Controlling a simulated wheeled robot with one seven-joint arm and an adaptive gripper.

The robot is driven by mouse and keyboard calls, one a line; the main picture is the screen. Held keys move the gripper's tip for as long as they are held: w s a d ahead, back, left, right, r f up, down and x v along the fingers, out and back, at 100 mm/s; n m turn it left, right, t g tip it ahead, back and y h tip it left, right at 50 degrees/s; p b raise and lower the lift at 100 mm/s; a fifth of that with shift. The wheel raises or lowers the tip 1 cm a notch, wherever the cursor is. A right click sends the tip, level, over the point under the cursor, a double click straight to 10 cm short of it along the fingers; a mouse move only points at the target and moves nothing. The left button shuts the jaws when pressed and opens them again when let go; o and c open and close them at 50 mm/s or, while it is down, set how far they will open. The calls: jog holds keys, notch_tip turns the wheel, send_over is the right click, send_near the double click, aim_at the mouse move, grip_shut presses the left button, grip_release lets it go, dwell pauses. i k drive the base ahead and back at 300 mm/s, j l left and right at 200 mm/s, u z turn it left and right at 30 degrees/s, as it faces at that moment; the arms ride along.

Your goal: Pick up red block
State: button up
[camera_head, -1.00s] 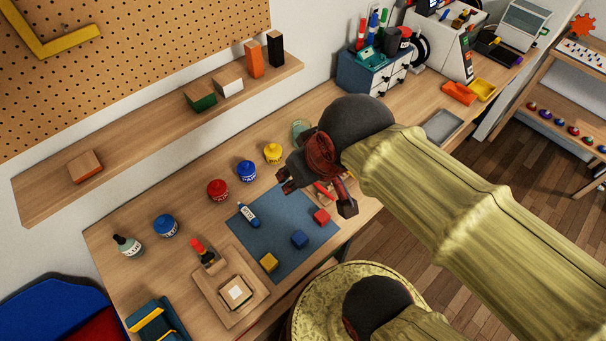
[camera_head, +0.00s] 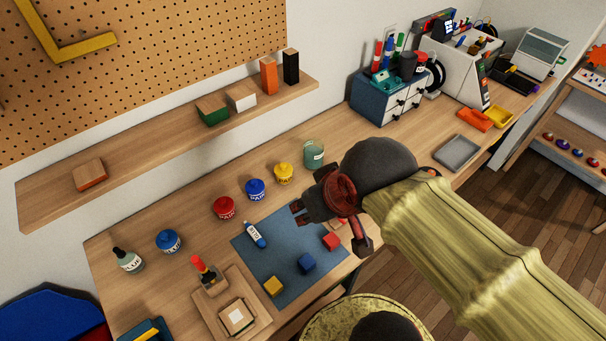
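The red block (camera_head: 331,241) lies on the right part of the blue mat (camera_head: 275,243) on the workbench. My gripper (camera_head: 331,228) is above the mat's right side, just above the red block in the picture. Its two dark fingers are spread apart, and I see nothing held between them. How high it is over the block is hard to judge. The gripper and wrist hide the bench behind them, including a small reddish thing that shows only in part.
A blue block (camera_head: 307,263), a yellow block (camera_head: 273,286) and a blue glue tube (camera_head: 254,234) lie on the mat. Paint jars and a glass jar (camera_head: 314,154) stand behind it. A wooden stand (camera_head: 252,318) is at front left. A wall shelf (camera_head: 150,150) hangs above.

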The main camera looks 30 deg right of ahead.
aim_at(331, 241)
jog(key=k+l+u, duration=0.5)
jog(key=l, duration=0.45)
jog(key=k+l+u, duration=0.5)
jog(key=k+l, duration=0.25)
jog(key=k, duration=0.1)
